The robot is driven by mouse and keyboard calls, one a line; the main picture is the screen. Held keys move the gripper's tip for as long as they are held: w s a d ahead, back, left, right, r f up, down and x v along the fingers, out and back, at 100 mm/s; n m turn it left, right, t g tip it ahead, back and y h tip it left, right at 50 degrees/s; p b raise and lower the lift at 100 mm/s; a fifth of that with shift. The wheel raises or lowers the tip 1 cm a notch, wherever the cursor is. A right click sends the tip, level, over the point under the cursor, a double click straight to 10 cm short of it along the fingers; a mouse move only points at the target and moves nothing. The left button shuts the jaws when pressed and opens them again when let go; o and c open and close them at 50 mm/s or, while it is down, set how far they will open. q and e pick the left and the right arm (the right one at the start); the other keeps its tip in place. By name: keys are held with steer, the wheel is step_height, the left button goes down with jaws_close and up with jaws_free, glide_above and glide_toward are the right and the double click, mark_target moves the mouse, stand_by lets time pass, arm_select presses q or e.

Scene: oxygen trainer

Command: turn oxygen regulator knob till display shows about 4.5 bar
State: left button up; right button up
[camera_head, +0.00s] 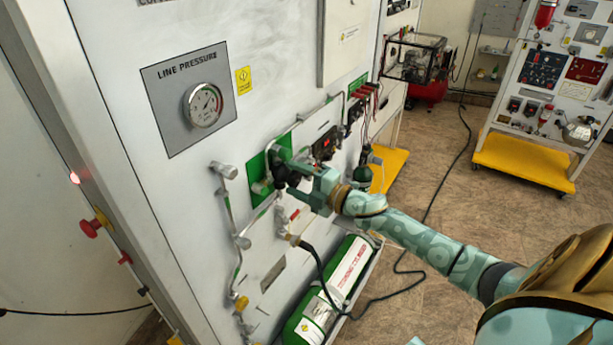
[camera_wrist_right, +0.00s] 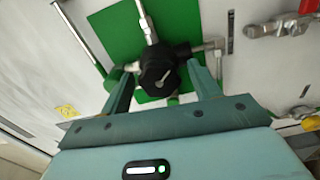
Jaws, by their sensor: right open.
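The black regulator knob (camera_wrist_right: 158,68) sits on a green plate (camera_wrist_right: 117,24) with metal pipes around it. My right gripper (camera_wrist_right: 160,85) is open, with one finger on each side of the knob; I cannot tell whether the fingers touch it. In the head view the right gripper (camera_head: 283,178) reaches the green plate (camera_head: 256,166) and mostly hides the knob. A small display with red digits (camera_head: 325,145) is right of the plate; its reading is too small to make out. My left gripper is not in view.
A round line pressure gauge (camera_head: 203,105) is on the panel at upper left. A green oxygen cylinder (camera_head: 325,293) lies below, with a black hose beside it. Pipes and valves surround the plate. Open floor is at the right.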

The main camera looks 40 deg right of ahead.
steer(key=b+v, duration=0.3)
steer(key=v, duration=1.3)
steer(key=shift+s, duration=0.2)
